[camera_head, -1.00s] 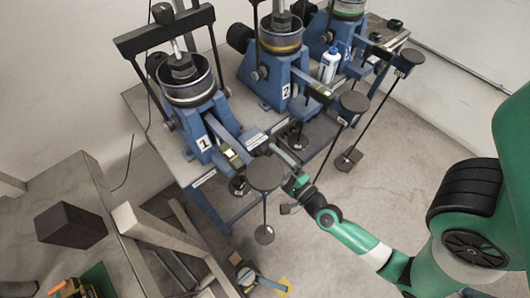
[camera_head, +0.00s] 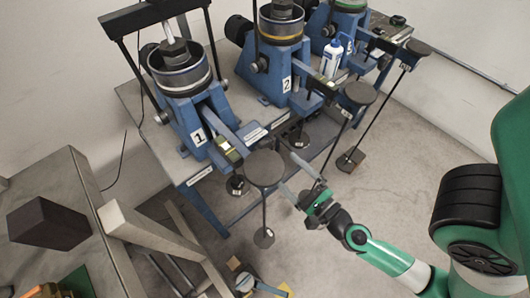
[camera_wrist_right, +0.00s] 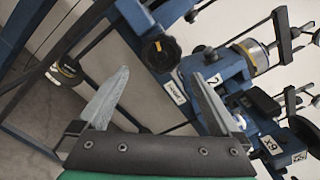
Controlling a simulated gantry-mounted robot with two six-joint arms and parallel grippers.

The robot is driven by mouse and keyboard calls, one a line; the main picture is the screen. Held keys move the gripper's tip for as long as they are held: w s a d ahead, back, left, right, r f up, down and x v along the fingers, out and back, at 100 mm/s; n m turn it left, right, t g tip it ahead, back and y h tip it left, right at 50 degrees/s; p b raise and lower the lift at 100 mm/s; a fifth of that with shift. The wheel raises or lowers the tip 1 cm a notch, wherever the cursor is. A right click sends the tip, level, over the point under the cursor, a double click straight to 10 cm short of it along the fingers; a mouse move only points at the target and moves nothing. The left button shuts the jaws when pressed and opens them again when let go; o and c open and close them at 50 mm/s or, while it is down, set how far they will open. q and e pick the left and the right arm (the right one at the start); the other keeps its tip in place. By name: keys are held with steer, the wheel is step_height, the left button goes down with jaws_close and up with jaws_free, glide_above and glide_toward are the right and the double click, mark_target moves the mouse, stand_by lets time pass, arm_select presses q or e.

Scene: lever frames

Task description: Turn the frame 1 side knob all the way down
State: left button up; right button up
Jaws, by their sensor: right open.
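Frame 1 (camera_head: 198,137), the blue lever frame with the "1" label, stands nearest on the table's left part. A small round knob (camera_head: 163,117) sits low on its left side, partly in shadow; I cannot tell how far it is turned. Its lever ends near a dark round disc (camera_head: 265,168). My right gripper (camera_head: 288,173) is open and empty, just right of that disc and well away from the small knob. In the right wrist view the open fingers (camera_wrist_right: 160,75) hold nothing. A black round knob (camera_wrist_right: 161,52) shows beyond them. My left gripper is not in view.
Frame 2 (camera_head: 286,86) stands beside frame 1, with a third frame (camera_head: 343,42) behind. A white bottle (camera_head: 331,60) stands between them. Another bench with a dark block (camera_head: 48,223) is at left. Floor at right is mostly clear.

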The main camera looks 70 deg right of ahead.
steer(key=p+x, duration=0.1)
steer(key=x, duration=0.2)
steer(key=p+x, duration=0.1)
steer(key=x, duration=0.2)
steer(key=p+x, duration=0.2)
steer(key=x, duration=0.1)
steer(key=shift+w+d+r, duration=0.1)
steer(key=shift+w+r, duration=0.1)
steer(key=shift+r, duration=0.1)
steer(key=shift+w+d+f, duration=0.1)
steer(key=shift+w+f, duration=0.05)
steer(key=shift+w, duration=0.1)
steer(key=shift+c, duration=0.4)
jaws_close()
